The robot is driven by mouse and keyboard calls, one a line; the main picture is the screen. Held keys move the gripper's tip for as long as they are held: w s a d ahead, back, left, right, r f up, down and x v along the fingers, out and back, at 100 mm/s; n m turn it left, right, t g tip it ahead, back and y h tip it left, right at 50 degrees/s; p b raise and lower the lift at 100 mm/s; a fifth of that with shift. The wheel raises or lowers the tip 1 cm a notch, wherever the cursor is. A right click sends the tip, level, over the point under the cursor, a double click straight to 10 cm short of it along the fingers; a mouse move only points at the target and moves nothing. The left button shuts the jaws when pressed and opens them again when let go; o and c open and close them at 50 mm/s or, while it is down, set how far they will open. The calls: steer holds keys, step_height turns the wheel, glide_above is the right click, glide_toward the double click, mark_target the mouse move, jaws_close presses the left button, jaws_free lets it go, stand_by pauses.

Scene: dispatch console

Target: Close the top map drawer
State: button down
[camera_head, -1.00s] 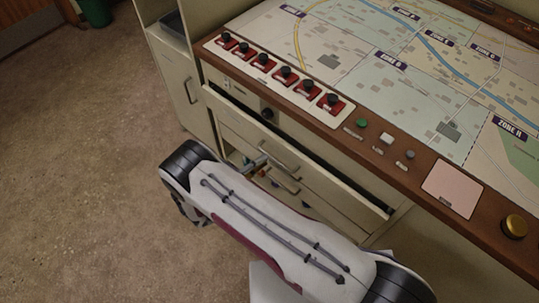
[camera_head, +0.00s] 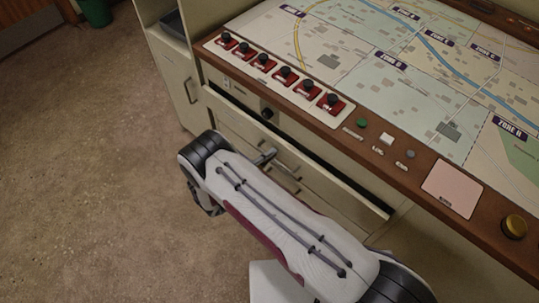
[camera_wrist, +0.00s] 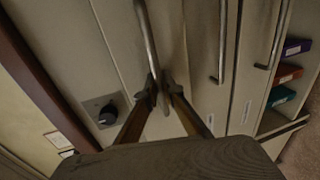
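The top map drawer (camera_head: 335,187) stands partly open under the console top, with a dark gap along its upper edge. Its bar handle (camera_head: 287,157) is on the drawer front and also shows in the wrist view (camera_wrist: 147,35). My gripper (camera_wrist: 162,86) is at one end of this handle, its two fingertips close together by the bar. In the head view my wrist and arm hide most of the gripper, and one dark finger shows by the handle's left end. I cannot tell whether the fingers grip the bar or only touch it.
A map table (camera_head: 400,75) with red switches (camera_head: 285,76) lies above the drawer. A dark knob (camera_wrist: 106,115) sits on the panel above the drawer front. Further handles (camera_wrist: 222,45) and a shelf with binders (camera_wrist: 285,73) are lower down. The floor at left is clear.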

mark_target(278, 148)
steer(key=shift+r+x, duration=0.25)
steer(key=shift+x, duration=0.85)
steer(key=shift+r+x, duration=0.2)
steer(key=shift+x, duration=0.9)
steer(key=shift+w, duration=0.1)
steer(key=c, duration=2.5)
jaws_free()
steer(key=shift+d, duration=0.1)
steer(key=shift+v, duration=6.15)
steer(key=shift+w+f, duration=0.1)
